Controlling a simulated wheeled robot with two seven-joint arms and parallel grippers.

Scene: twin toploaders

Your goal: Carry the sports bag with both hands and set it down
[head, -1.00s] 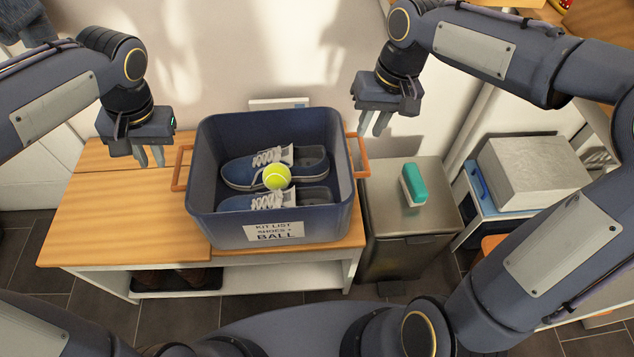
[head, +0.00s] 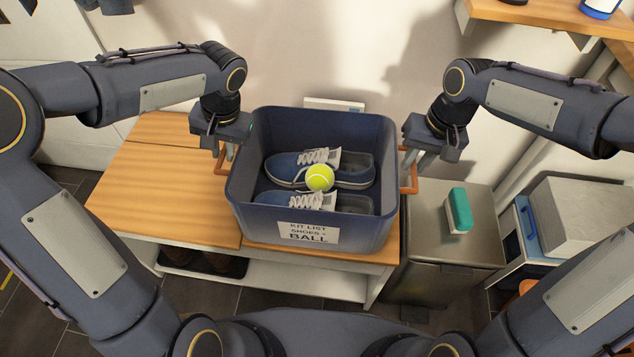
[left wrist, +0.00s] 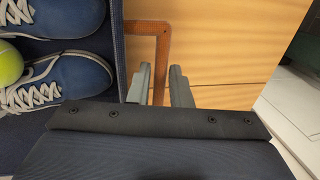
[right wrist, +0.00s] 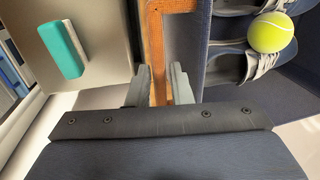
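The sports bag (head: 245,190) is a dark blue open-topped bin with orange handles, standing on the wooden bench top. It holds a pair of blue shoes (head: 290,172) and a tennis ball (head: 320,177); its front label reads "KIT LIST SHOES + BALL". My left gripper (head: 224,158) is at the left handle; in the left wrist view the handle (left wrist: 161,60) runs between its parted fingers. My right gripper (head: 417,160) is at the right handle (head: 412,185); in the right wrist view that handle (right wrist: 156,55) also lies between parted fingers, nearer the left one. Both grippers are open.
The bench top (head: 170,190) is clear left of the bag. A metal bin (head: 450,230) with a teal brush-like object (head: 459,209) on its lid stands close at right. A grey box (head: 575,215) sits further right. A wall is behind.

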